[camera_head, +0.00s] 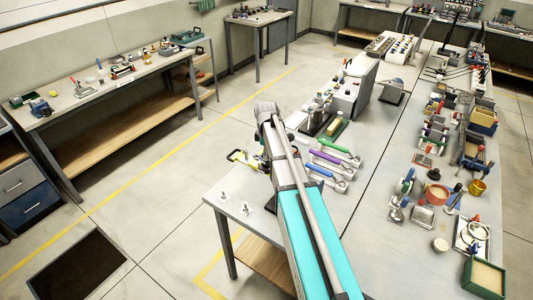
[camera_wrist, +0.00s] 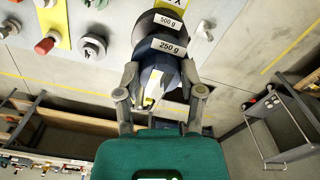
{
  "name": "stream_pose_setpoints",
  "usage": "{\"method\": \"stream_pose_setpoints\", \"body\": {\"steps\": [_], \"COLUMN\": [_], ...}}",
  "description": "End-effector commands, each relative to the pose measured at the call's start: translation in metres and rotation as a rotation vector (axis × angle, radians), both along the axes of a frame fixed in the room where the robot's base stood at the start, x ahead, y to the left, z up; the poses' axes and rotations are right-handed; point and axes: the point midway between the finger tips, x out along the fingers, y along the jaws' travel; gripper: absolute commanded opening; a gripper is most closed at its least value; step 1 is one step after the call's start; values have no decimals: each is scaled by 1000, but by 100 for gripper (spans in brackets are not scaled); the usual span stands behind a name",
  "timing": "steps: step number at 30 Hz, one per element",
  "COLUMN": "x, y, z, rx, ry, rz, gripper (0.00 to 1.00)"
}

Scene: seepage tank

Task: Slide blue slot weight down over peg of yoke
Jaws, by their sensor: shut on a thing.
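In the wrist view my gripper (camera_wrist: 159,97) has its two fingers on either side of a dark blue-grey round weight marked 250 g (camera_wrist: 170,63), and it is shut on it. A darker disc marked 500 g (camera_wrist: 150,25) lies just behind the weight, overlapped by it. A pale piece with a yellow patch (camera_wrist: 151,88) shows between the fingers, in front of the weight. I cannot tell whether it is the yoke's peg. The weight's slot is not clear. In the head view my arm hides much of the area around the gripper.
In the wrist view a grey panel with a red knob (camera_wrist: 45,45) and round fittings is at the upper left. A grey cart (camera_wrist: 285,125) stands at the right.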

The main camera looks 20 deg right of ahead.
Motion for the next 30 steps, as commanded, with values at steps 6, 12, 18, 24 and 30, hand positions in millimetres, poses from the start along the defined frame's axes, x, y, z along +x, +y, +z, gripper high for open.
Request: {"method": "stream_pose_setpoints", "body": {"steps": [6,12,18,24,30], "x": [0,0,0,0,0], "y": [0,0,0,0,0], "z": [-5,-8,-12,-15,-16], "rx": [0,0,0,0,0], "ry": [0,0,0,0,0], "rz": [0,0,0,0,0], "gripper": [0,0,0,0,63]}}
